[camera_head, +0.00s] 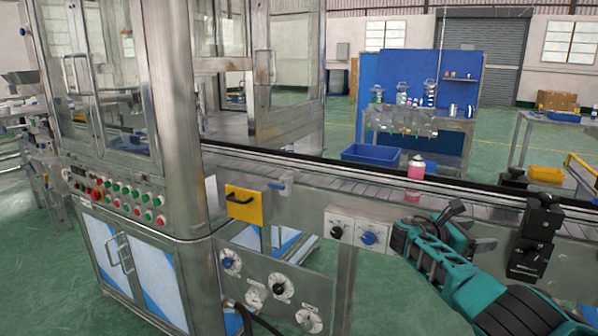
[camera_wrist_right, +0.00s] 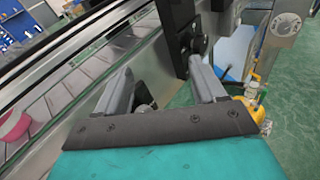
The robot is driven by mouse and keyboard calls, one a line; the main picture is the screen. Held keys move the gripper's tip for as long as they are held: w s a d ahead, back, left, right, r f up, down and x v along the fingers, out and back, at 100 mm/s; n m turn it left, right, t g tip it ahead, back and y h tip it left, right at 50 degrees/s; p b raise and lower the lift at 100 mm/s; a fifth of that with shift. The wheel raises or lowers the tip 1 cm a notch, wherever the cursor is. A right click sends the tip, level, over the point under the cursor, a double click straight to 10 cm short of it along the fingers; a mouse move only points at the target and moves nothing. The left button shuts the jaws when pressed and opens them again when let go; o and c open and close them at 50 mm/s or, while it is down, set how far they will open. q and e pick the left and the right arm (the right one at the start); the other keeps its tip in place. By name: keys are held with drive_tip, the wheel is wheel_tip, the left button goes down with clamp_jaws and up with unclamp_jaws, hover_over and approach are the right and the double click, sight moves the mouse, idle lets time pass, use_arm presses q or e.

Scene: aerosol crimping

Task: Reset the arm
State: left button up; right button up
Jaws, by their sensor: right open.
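My right gripper (camera_head: 468,226) is in front of the conveyor at the lower right of the head view, at the end of my teal and black arm. A pink thing (camera_wrist_right: 14,126) also shows at the left edge of the right wrist view. My left gripper is not in view.
A black-knobbed bracket (camera_head: 537,235) on the conveyor's side stands close right of my gripper. Dial boxes (camera_head: 354,230) are close left. The machine cabinet (camera_head: 130,265) with coloured buttons fills the left. A blue bin (camera_head: 375,154) and workbench stand behind. Green floor is open below.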

drive_tip(key=s+a+f+m+t+y, duration=0.1)
drive_tip(key=s+a+f+y, duration=0.4)
drive_tip(key=f, duration=0.4)
drive_tip(key=s+a+f+m+t+y, duration=0.1)
drive_tip(key=s+a+f+t+y, duration=0.1)
drive_tip(key=a+f, duration=0.65)
drive_tip(key=s+a+f+m+t+y, duration=0.1)
drive_tip(key=s+a+f+y, duration=0.3)
drive_tip(key=f, duration=0.7)
drive_tip(key=s+a+f+m+y+p, duration=0.15)
drive_tip(key=s+a+m+y, duration=0.45)
drive_tip(key=s, duration=0.6)
drive_tip(key=s+a+r+m+t+y, duration=0.1)
drive_tip(key=s+a+r+m+t, duration=0.1)
drive_tip(key=s+r+m, duration=0.5)
drive_tip(key=s+t, duration=0.1)
drive_tip(key=s, duration=0.2)
drive_tip(key=shift+s+a+t, duration=0.15)
drive_tip(key=shift+s+t, duration=0.15)
drive_tip(key=shift+s, duration=0.1)
